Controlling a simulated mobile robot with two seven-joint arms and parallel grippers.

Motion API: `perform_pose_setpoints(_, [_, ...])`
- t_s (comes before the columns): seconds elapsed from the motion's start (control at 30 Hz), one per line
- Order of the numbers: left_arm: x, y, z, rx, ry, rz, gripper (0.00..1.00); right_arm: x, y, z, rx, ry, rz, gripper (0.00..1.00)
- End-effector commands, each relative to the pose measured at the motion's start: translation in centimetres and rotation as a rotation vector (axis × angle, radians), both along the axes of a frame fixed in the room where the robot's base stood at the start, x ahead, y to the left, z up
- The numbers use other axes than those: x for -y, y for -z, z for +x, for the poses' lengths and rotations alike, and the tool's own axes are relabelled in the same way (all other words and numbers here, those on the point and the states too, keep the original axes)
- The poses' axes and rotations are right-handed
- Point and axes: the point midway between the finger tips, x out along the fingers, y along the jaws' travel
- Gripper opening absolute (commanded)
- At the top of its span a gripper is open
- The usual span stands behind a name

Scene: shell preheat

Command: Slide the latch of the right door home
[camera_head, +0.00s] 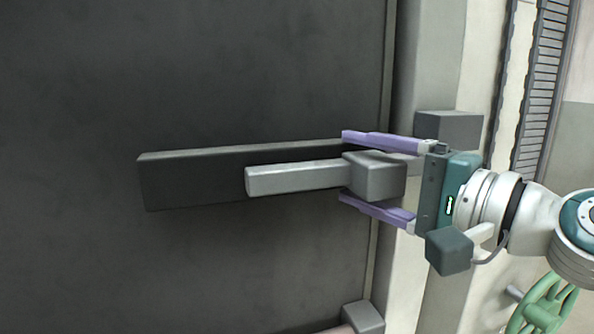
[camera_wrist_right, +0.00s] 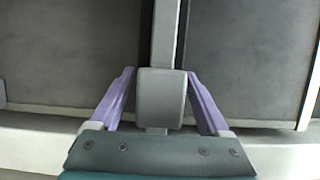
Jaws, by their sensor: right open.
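The dark door (camera_head: 200,80) fills the left and middle of the head view. A long dark plate (camera_head: 200,183) is fixed across it, and a light grey latch bar (camera_head: 295,178) lies along the plate. A grey block-shaped knob (camera_head: 376,177) sits at the bar's right part. My right gripper (camera_head: 342,166) is open, with one purple finger above the knob and one below it. In the right wrist view the knob (camera_wrist_right: 160,98) lies between the two spread fingers (camera_wrist_right: 160,72), with small gaps on both sides. My left gripper is out of view.
A grey block (camera_head: 449,130) stands on the pale door frame (camera_head: 432,60), behind my right gripper. Another grey block (camera_head: 363,317) shows at the bottom. A green handwheel (camera_head: 545,308) is at the lower right.

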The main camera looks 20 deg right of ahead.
Motion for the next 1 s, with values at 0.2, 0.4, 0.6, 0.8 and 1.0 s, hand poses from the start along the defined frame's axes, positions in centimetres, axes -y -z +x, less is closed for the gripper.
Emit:
perform_pose_setpoints(0.2, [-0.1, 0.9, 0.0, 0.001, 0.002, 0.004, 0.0, 1.1, 0.4, -2.5, -0.002, -0.001, -0.004, 0.8])
perform_pose_setpoints(0.4, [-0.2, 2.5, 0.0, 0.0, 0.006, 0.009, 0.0, 2.7, 0.6, -6.0, -0.003, 0.001, -0.003, 0.8])
perform_pose_setpoints(0.6, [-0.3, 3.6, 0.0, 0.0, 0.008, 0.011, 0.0, 3.8, 0.4, -8.3, -0.002, 0.002, -0.002, 0.8])
perform_pose_setpoints(0.8, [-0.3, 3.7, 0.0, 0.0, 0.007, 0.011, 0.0, 4.1, 0.1, -9.0, -0.001, 0.001, 0.0, 0.8])
perform_pose_setpoints(1.0, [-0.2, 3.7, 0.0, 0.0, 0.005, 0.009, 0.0, 4.1, 0.0, -9.0, -0.001, 0.001, 0.0, 0.8])
